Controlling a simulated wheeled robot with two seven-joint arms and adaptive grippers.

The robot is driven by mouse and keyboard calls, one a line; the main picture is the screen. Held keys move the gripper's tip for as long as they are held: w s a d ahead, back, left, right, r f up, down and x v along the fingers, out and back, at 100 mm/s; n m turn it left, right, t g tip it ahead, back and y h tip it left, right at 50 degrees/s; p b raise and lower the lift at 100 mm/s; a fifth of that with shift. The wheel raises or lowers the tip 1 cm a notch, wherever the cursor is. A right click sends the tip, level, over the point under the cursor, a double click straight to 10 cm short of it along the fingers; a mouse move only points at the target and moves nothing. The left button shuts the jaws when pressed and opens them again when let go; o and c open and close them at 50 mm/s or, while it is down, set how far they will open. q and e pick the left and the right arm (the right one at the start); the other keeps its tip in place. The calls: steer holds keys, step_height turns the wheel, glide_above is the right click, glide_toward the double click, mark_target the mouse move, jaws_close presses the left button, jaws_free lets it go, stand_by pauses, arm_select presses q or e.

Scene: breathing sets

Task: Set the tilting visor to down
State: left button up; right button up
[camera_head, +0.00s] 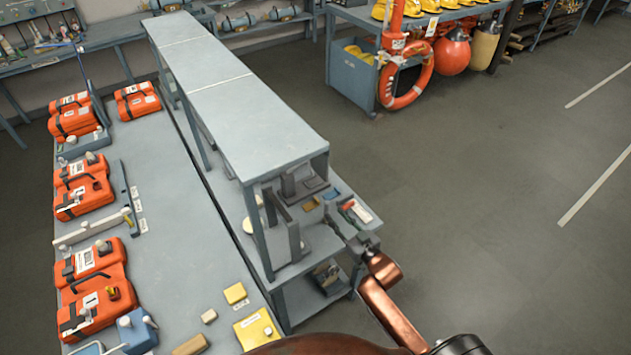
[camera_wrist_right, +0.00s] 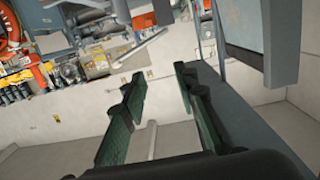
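I cannot single out the tilting visor with certainty. A dark grey upright frame with a bar (camera_head: 284,222) stands at the near end of the long grey bench's lower shelf, under its raised top; whether this is the visor, and its tilt, I cannot tell. My right gripper (camera_head: 338,228) is just right of that frame, its arm coming from the lower right. In the right wrist view my gripper (camera_wrist_right: 160,78) has its two green-padded fingers apart, with nothing held between them. A grey panel (camera_wrist_right: 262,35) stands to their upper right. My left gripper is not in view.
The raised grey top (camera_head: 230,95) of the bench overhangs the frame. Small red and white items (camera_head: 355,211) lie near my right gripper. Orange cases (camera_head: 95,305) and yellow blocks (camera_head: 235,293) sit on the left table. The floor at right is clear.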

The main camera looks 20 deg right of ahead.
step_height(320, 180, up, 6)
steer(key=w+a+t, duration=0.1)
steer(key=w+a+p, duration=0.1)
steer(key=w, duration=1)
steer(key=shift+w+a+f+y+p, duration=0.15)
steer(key=shift+a+f+y+p, duration=0.15)
steer(key=shift+y+p, duration=0.1)
steer(key=shift+c, duration=0.2)
jaws_close()
steer(key=shift+o, duration=0.2)
jaws_free()
